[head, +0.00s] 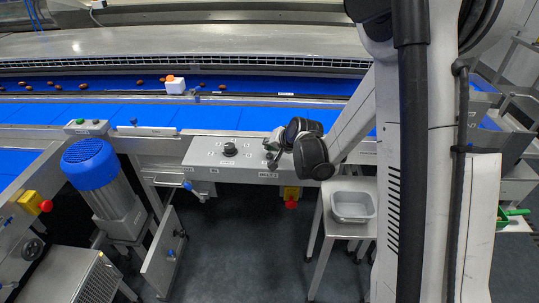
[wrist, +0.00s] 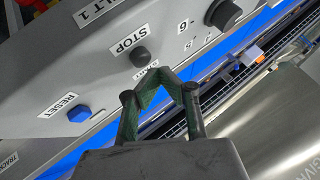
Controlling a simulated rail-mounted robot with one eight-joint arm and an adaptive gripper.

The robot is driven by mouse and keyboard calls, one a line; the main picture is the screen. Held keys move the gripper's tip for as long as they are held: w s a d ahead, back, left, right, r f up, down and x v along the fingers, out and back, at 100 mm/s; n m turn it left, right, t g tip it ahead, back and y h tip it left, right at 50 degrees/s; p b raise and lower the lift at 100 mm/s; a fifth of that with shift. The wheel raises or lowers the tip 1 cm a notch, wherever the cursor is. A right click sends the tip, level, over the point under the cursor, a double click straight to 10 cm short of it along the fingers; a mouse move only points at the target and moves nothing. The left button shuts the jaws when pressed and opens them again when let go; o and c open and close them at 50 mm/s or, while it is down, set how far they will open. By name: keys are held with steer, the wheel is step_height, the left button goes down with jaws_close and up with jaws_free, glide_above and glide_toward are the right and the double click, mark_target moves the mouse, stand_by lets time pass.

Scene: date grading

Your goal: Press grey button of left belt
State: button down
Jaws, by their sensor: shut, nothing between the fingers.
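In the wrist view, a dark grey round button (wrist: 139,56) sits on a grey control panel (wrist: 60,60) beside the STOP label (wrist: 130,40). The panel reads BELT 1, upside down in this view. My gripper (wrist: 163,73) is shut and empty, its fingertips close below the grey button in the picture; I cannot tell whether they touch the panel. A label beside the fingertips is partly hidden. In the head view my gripper (head: 271,152) is at the right end of the control panel (head: 205,158), where my wrist hides part of it.
A blue RESET button (wrist: 79,114) and a dark knob (wrist: 222,14) are on the same panel. A red emergency stop (head: 291,204) hangs below the panel. A grey bin (head: 352,206) stands on a side table. Blue belts (head: 230,117) run behind.

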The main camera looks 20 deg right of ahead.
mark_target(270, 155)
steer(key=shift+f+b, duration=0.25)
steer(key=shift+b, duration=0.1)
stand_by(0.3)
steer(key=shift+f+b, duration=0.2)
steer(key=shift+b, duration=0.1)
steer(key=shift+f+b, duration=0.45)
steer(key=shift+b, duration=0.1)
stand_by(0.8)
steer(key=shift+r, duration=0.1)
steer(key=shift+r+p, duration=0.4)
steer(key=shift+r, duration=0.4)
steer(key=shift+r+p, duration=1.25)
steer(key=shift+r, duration=1.25)
